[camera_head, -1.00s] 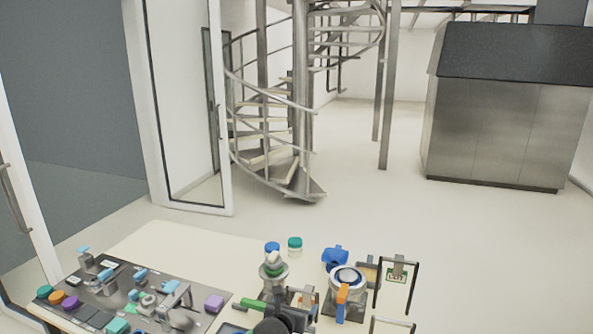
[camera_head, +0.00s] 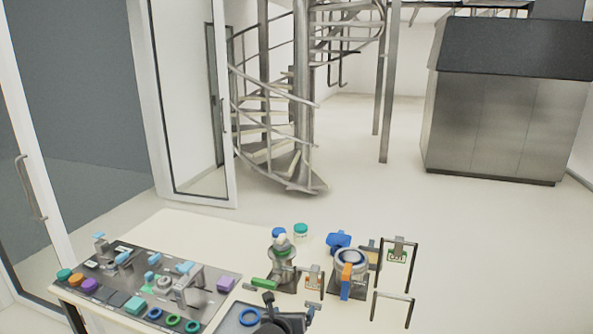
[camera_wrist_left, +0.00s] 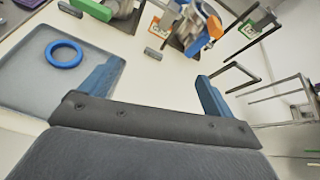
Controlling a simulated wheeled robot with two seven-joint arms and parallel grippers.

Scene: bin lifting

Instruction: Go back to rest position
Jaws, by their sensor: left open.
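My left gripper (camera_head: 287,310) is at the bottom edge of the head view, low by the table's front side. In the left wrist view its two blue fingers (camera_wrist_left: 156,88) stand wide apart with nothing between them. My right gripper is in neither view.
The pale table (camera_head: 180,232) carries a dark board (camera_head: 118,300) with colored parts. A grey tray (camera_wrist_left: 28,95) with a blue ring (camera_wrist_left: 64,54) lies beside my left gripper. A round device (camera_head: 350,260), an orange part (camera_head: 346,281) and wire frames (camera_head: 393,295) stand to the right. Open floor lies beyond.

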